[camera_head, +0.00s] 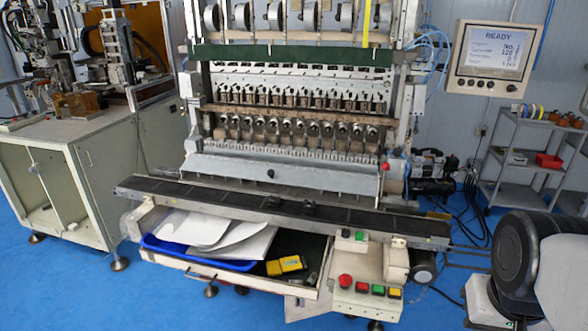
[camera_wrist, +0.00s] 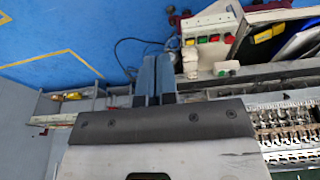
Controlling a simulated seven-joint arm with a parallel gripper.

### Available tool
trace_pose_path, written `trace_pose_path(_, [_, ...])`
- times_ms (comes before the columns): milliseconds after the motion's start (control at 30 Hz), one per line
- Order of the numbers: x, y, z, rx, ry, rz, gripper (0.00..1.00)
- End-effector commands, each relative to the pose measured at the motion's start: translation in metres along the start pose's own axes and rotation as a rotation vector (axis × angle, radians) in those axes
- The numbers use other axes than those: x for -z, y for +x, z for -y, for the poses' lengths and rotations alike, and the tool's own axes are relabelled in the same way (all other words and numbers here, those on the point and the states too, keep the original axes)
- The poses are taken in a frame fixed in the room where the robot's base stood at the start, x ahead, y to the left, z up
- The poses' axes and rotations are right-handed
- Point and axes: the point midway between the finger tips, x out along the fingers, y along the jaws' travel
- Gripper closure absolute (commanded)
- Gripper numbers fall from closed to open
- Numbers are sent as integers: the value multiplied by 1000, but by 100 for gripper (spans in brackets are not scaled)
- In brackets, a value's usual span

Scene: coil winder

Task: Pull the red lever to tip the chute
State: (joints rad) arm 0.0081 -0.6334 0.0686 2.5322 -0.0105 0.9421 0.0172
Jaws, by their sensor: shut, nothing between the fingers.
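A small red knob (camera_head: 386,167), which looks like the end of the red lever, stands at the right side of the coil winder, just above the black rail. The sloping silver panel (camera_head: 285,172) to its left may be the chute; I cannot tell for sure. In the wrist view, my gripper (camera_wrist: 153,58) shows as two blue-grey fingers lying side by side, shut and empty. They point up the picture, beside the button box. The gripper is not visible in the head view, and I cannot make out the lever clearly in the wrist view.
The long black rail (camera_head: 335,215) crosses the machine's front. Below it are an open drawer with papers in a blue tray (camera_head: 160,247), a yellow device (camera_head: 286,265) and a button box (camera_head: 366,289). A screen (camera_head: 495,60) and grey shelf (camera_head: 525,137) stand right. Blue floor is open in front.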

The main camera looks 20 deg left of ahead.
Motion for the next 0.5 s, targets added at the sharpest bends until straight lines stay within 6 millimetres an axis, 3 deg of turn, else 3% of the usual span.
trace_pose_path(400, [0, 0, 0, 0, 0, 0, 100])
trace_pose_path(500, [0, 0, 0, 0, 0, 0, 86])
